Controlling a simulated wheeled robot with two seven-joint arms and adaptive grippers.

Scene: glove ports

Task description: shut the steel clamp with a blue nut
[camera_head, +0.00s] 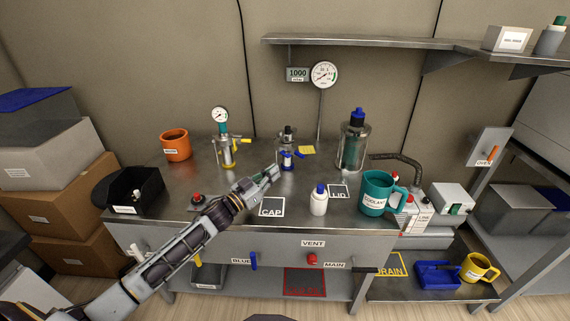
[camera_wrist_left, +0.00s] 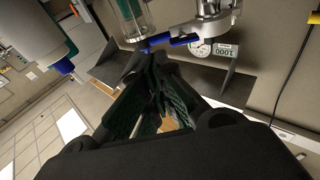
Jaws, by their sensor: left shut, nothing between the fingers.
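A steel clamp with a blue nut (camera_head: 287,155) is on a small glass-and-metal fitting at the middle of the steel table. In the left wrist view its blue part (camera_wrist_left: 172,42) shows as a bar just beyond the fingertips, beside bright metal. How far the clamp is closed cannot be made out. My left gripper (camera_head: 272,172) reaches in from the lower left and is just in front and left of the clamp. It is shut and empty; whether it touches the blue part is unclear. It also shows in the left wrist view (camera_wrist_left: 152,62). My right gripper is not in view.
A gauge fitting with yellow handles (camera_head: 228,152) stands left of the clamp, and a blue-capped glass vessel (camera_head: 350,155) right. A white bottle (camera_head: 318,204) and a teal mug (camera_head: 377,194) stand near the front edge. An orange mug (camera_head: 176,145) is at back left.

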